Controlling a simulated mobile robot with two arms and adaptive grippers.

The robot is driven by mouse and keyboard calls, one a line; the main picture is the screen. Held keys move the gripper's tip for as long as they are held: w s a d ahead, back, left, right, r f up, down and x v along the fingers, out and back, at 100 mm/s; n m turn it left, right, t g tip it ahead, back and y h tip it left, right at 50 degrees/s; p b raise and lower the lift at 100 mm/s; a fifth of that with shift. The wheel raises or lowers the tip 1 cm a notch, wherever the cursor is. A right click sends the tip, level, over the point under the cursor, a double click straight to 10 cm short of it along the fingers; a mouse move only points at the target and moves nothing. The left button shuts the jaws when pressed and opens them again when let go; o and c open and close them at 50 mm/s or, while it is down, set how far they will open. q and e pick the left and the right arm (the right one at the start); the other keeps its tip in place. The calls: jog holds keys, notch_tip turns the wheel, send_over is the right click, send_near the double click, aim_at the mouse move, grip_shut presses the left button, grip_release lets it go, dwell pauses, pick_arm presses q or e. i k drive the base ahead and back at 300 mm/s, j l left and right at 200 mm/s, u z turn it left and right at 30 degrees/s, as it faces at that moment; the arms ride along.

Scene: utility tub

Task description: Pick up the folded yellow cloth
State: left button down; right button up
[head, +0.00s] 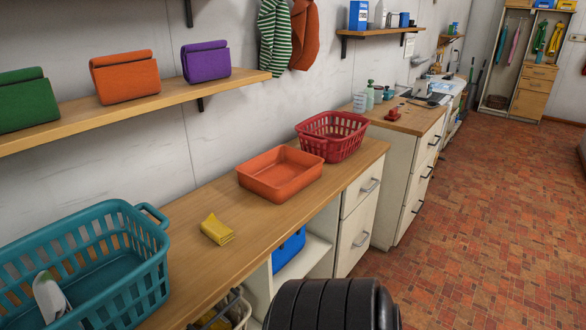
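The folded yellow cloth (217,230) lies on the wooden counter (200,268), between the teal basket and the orange tub. It is small and fully in sight, with bare wood around it. Neither of my grippers shows in the head view. A black ribbed part at the bottom centre looks like part of my own arm; no fingers can be seen on it. Nothing is seen touching the cloth.
A teal basket (150,262) holding a white item stands at the near left. An orange tub (281,174) and a red basket (333,135) stand farther back. A wall shelf (170,97) with folded green, orange and purple cloths hangs above. Red tiled floor (480,230) is open at right.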

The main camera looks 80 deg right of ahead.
aim_at(211, 227)
jog(key=l+z, duration=0.1)
jog(key=z, duration=1.7)
jog(key=k+l, duration=0.05)
